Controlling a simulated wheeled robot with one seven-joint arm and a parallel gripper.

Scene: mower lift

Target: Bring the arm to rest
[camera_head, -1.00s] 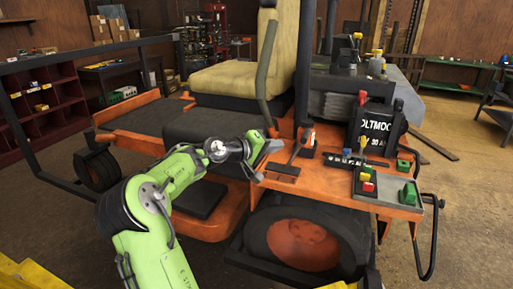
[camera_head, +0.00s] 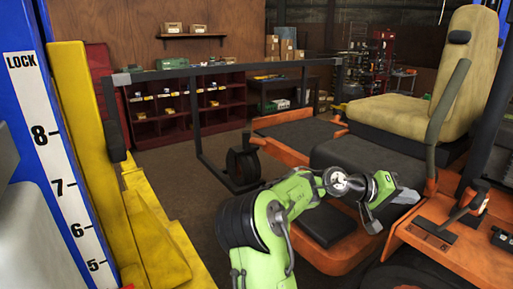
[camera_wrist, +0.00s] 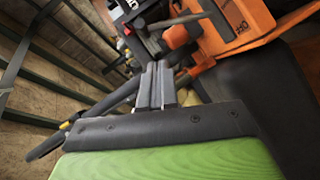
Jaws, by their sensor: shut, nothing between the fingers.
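My green arm reaches up from the bottom of the head view, bent at the elbow. My gripper (camera_head: 406,199) is at its right end, beside the orange side deck of the mower (camera_head: 460,240) and in front of the dark footplate. In the wrist view my gripper (camera_wrist: 157,82) shows as two grey fingers lying together, shut and empty. Beyond the fingers, the mower's orange body (camera_wrist: 235,30) and a dark lever are seen at a tilt. I cannot tell the exact gap between gripper and mower.
A yellow lift post (camera_head: 85,150) and a blue post with a LOCK scale (camera_head: 60,150) stand close at the left. The mower's tan seat (camera_head: 405,115) is at the right. A dark red shelf (camera_head: 170,115) stands behind. Brown floor (camera_head: 180,190) is open between post and mower.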

